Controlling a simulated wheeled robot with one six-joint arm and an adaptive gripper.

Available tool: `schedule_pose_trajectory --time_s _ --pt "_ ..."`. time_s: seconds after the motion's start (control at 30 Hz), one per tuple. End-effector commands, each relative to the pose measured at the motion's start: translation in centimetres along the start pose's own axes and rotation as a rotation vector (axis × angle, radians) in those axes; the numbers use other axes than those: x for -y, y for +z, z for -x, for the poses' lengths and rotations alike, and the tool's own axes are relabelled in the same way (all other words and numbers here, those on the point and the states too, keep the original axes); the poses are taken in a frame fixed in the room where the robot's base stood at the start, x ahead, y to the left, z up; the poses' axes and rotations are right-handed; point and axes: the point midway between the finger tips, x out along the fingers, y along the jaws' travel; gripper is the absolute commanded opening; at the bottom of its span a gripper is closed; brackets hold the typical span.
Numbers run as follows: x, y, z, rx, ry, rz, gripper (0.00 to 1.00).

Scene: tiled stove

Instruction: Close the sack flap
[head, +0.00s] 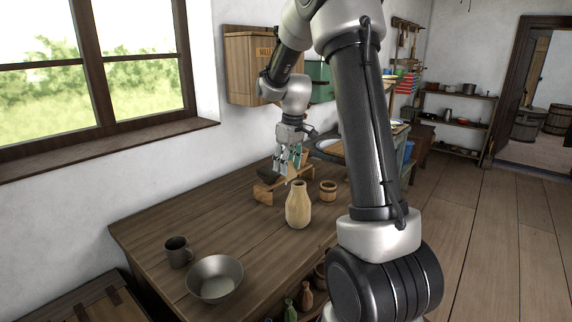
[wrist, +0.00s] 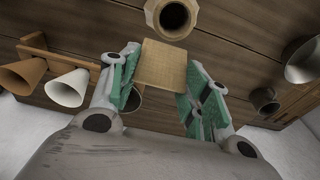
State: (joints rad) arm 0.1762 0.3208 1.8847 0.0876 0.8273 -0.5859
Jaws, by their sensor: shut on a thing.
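My gripper (head: 289,163) points down over the wooden table, beyond the pale vase. In the wrist view my gripper (wrist: 162,82) has its green-padded fingers on either side of a tan, woven-looking rectangular piece, which I take to be the sack flap (wrist: 163,64). The fingers are shut on it. In the head view only a small tan bit shows below the fingers. The rest of the sack cannot be made out in either view.
A pale vase (head: 298,204) stands close in front of my gripper, with a wooden cup (head: 328,190) to its right. A low wooden stand (head: 264,194) is to its left. A metal bowl (head: 215,279) and mug (head: 177,252) stand near the front left. The table's left middle is clear.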

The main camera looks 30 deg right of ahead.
Motion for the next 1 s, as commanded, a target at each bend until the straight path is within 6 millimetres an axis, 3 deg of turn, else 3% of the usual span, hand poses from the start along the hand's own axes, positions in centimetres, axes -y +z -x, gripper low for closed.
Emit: schedule_pose_trajectory --time_s 0.43,1.0 --pt "-0.2 2.5 0.8 -0.399 0.004 -0.012 0.23" --pt "-0.1 5.7 -0.2 -0.933 -0.003 -0.018 0.23"
